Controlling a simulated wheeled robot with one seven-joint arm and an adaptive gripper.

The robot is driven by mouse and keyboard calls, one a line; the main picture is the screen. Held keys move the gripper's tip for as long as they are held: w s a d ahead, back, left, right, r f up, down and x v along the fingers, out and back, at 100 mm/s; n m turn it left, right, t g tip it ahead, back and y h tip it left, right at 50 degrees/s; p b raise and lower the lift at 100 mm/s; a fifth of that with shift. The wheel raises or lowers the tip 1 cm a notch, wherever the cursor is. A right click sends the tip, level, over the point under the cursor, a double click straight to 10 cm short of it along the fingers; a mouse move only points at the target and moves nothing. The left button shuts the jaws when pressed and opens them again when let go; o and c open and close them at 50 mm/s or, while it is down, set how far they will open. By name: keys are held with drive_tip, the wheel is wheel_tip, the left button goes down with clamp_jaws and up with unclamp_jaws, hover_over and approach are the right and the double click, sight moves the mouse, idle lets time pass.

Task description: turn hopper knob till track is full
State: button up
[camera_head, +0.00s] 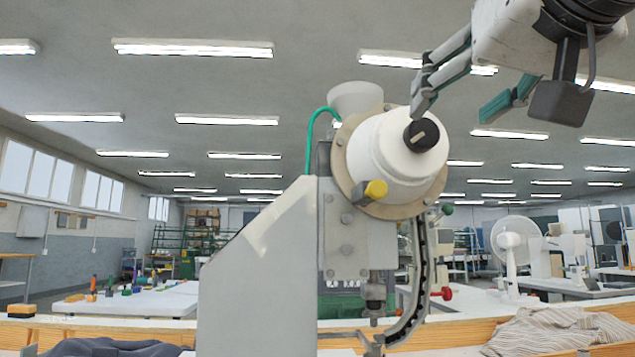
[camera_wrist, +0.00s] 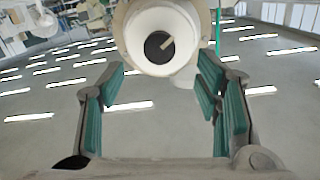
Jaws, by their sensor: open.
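The eyelet press (camera_head: 265,265) stands in the middle of the head view. Its white round hopper (camera_head: 378,150) carries a black knob (camera_head: 421,135) with a pale pointer bar on its face. The knob also shows in the wrist view (camera_wrist: 159,47), ahead of the fingers. The curved track (camera_head: 421,280) runs down from the hopper to the press head and shows dark marks along its length. I cannot tell how full it is. My gripper (camera_head: 468,108) is open and empty, up and right of the knob. In the wrist view (camera_wrist: 160,100) its teal-padded fingers stand apart, not touching the knob.
A red knob (camera_head: 443,293) is beside the track. Striped cloth (camera_head: 560,332) lies at right. Space around my gripper looks free.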

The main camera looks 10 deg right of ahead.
drive_tip(key=shift+s, duration=1.6)
